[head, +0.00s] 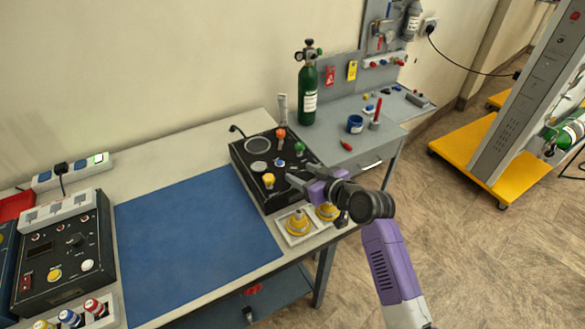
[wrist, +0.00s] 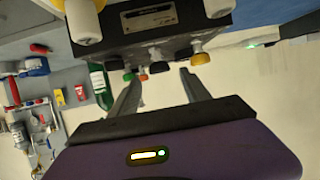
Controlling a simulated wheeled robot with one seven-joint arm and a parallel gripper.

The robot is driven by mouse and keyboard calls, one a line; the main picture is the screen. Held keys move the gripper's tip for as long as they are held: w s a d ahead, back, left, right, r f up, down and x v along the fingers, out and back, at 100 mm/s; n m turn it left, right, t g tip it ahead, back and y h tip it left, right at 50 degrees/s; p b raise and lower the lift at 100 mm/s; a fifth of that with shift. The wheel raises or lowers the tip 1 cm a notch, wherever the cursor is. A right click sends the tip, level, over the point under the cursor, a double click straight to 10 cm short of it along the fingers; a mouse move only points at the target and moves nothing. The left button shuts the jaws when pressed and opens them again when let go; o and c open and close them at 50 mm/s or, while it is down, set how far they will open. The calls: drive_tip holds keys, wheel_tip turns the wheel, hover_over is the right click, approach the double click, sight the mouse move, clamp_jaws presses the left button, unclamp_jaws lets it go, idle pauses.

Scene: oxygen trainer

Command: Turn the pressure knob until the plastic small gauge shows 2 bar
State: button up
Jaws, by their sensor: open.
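The black trainer box (head: 243,160) stands on the bench beside the blue mat. Its top has a larger round gauge face (head: 257,146) and a smaller round gauge face (head: 258,167); neither reading is legible. An orange knob (head: 281,133), a green knob (head: 299,147), a yellow knob (head: 268,180) and a small blue-white knob (head: 280,162) stand on it. I cannot tell which is the pressure knob. My gripper (head: 292,179) is over the box's right side. In the wrist view my gripper (wrist: 158,78) is open and empty, its fingers pointing toward the knobs, including the yellow one (wrist: 200,57).
A white tray (head: 288,239) with yellow-topped parts lies in front of the box, under my arm. A green cylinder (head: 308,100) stands behind it. A second black device (head: 60,262) is at the left. The blue mat (head: 190,230) is clear.

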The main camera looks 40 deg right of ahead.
sight(293, 170)
drive_tip(key=shift+p+x, duration=0.3)
drive_tip(key=shift+x, duration=1.9)
clamp_jaws()
drive_tip(key=shift+s+r+m+h+p, duration=0.1)
drive_tip(key=shift+m+h+p, duration=0.2)
drive_tip(key=shift+p, duration=0.55)
drive_tip(key=shift+m+h+p, duration=0.3)
drive_tip(key=shift+p, duration=0.15)
unclamp_jaws()
